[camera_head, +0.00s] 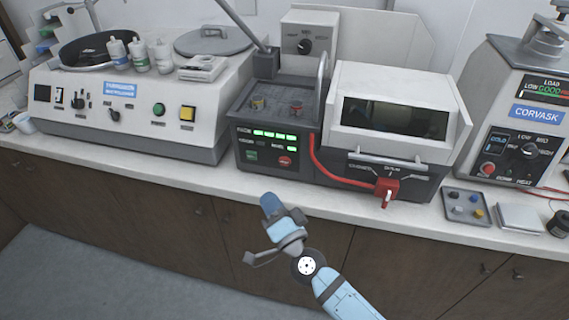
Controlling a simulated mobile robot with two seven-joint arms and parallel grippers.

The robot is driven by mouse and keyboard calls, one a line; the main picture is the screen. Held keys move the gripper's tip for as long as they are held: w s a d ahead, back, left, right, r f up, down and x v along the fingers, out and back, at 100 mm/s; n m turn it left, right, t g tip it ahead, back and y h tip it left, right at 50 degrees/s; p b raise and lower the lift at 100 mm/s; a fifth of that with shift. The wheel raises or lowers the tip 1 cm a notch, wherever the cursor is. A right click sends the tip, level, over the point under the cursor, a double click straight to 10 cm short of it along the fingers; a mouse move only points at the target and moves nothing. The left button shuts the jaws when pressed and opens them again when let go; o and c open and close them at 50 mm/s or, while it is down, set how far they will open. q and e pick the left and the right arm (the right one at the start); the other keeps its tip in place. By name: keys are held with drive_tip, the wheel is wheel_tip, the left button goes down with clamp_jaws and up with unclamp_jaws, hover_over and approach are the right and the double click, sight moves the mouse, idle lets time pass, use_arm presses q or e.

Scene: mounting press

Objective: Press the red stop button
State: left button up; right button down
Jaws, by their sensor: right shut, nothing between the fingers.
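A round red button (285,161) sits on the lower front panel of the middle machine (262,172), right of a green button (251,156). Another red button (487,169) is on the lower left of the right machine's black panel (515,157). The labels under the buttons are too small to read. My right gripper (270,203) is shut and empty. It is in front of the counter, below the middle machine's red button in the picture and apart from it. My left gripper is not in view.
A grey tray (466,207) with several small pieces lies on the counter at right. The counter's front strip (180,183) is clear at left.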

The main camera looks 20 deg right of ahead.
sight(285, 161)
drive_tip(key=w+d, duration=0.1)
drive_tip(key=w, duration=0.1)
drive_tip(key=w+d+b, duration=0.1)
drive_tip(key=w, duration=0.1)
drive_tip(key=w+d, duration=0.2)
drive_tip(key=shift+w+d, duration=0.1)
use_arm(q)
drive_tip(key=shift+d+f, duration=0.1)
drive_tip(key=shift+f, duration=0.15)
use_arm(e)
drive_tip(key=shift+w+d, duration=0.35)
drive_tip(key=shift+w, duration=0.2)
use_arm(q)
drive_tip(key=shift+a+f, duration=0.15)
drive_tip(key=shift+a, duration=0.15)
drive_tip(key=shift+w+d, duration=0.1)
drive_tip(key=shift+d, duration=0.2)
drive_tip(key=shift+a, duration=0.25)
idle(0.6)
use_arm(e)
drive_tip(key=shift+w, duration=0.1)
drive_tip(key=shift+w+d, duration=0.2)
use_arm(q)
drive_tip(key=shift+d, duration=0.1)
